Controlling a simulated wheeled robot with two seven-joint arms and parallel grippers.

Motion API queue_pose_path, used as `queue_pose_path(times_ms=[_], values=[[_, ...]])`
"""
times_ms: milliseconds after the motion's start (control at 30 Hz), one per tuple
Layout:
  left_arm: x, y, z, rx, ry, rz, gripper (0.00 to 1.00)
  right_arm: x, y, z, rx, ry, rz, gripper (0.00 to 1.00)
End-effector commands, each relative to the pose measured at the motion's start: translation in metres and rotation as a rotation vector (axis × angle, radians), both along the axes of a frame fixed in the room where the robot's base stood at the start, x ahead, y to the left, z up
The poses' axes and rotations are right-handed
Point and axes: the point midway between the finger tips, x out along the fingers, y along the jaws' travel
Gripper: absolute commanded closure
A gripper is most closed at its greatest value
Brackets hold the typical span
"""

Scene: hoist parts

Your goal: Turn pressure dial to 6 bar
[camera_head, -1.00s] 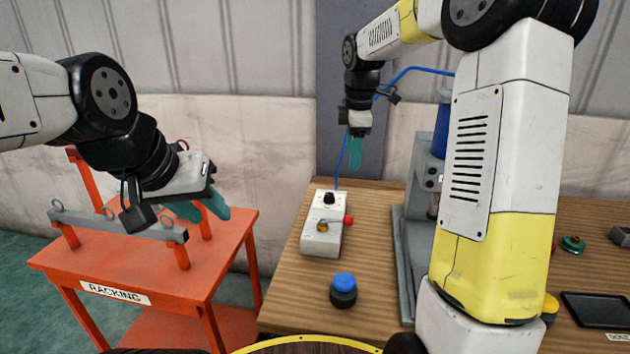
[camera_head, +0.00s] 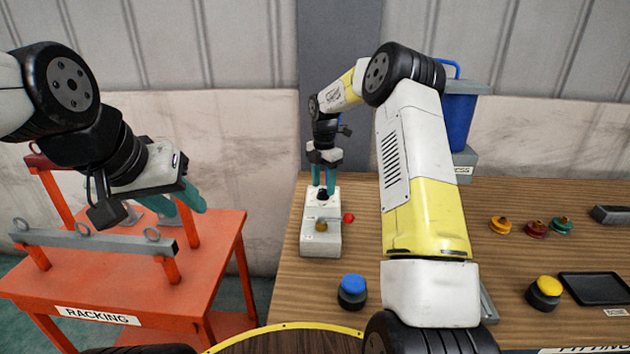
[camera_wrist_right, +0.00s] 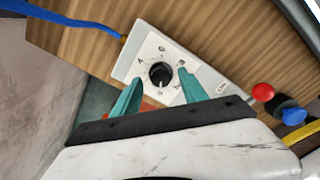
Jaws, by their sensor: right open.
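The pressure dial is a black knob (camera_head: 323,193) on top of a white box (camera_head: 321,240) at the left of the wooden table. It also shows in the right wrist view (camera_wrist_right: 160,74), on a pale face with marks around it. My right gripper (camera_head: 324,188) is open, pointing down, with its teal fingers at the two sides of the knob. In the wrist view the right fingers (camera_wrist_right: 159,88) stand apart with the knob between and just beyond them; contact cannot be told. My left gripper (camera_head: 183,207) hangs over the orange racking table, with teal fingers; its gap is unclear.
The box also carries a lever with a red ball (camera_head: 348,217). A blue-topped button (camera_head: 352,291) stands in front of it. My right forearm covers the middle of the table. A yellow button (camera_head: 544,292) and a black tray (camera_head: 595,287) lie at right.

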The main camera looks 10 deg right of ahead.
Motion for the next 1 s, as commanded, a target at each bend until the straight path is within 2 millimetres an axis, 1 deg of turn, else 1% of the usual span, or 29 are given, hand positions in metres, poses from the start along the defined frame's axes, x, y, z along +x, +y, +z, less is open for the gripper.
queue_pose_path(times_ms=[33,133,400,467,600,667,700,1000], values=[[0.0000,0.0000,0.0000,0.000,0.000,0.000,0.64,-0.0005,-0.0001,-0.0054,0.000,0.002,0.000,0.49],[0.0000,0.0000,0.0000,0.000,0.000,0.000,0.64,-0.0003,-0.0001,-0.0109,0.000,0.000,0.000,0.49],[0.0000,0.0000,0.0000,0.000,0.000,0.000,0.64,-0.0002,-0.0002,-0.0127,0.000,0.000,-0.001,0.49],[0.0000,0.0000,0.0000,0.000,0.000,0.000,0.64,-0.0002,-0.0002,-0.0126,0.000,0.000,-0.001,0.59],[0.0001,0.0000,-0.0001,0.000,0.000,0.000,0.64,-0.0002,-0.0002,-0.0125,0.000,0.000,-0.001,0.87],[0.0001,0.0000,-0.0001,0.000,0.000,0.000,0.64,-0.0002,-0.0002,-0.0124,-0.001,-0.001,-0.001,0.98],[0.0001,0.0000,0.0001,0.000,0.000,0.000,0.64,-0.0002,-0.0001,-0.0124,0.000,0.000,-0.001,1.00],[0.0000,0.0000,0.0000,0.000,0.000,0.000,0.64,-0.0002,-0.0002,-0.0121,0.000,-0.001,-0.031,1.00]])
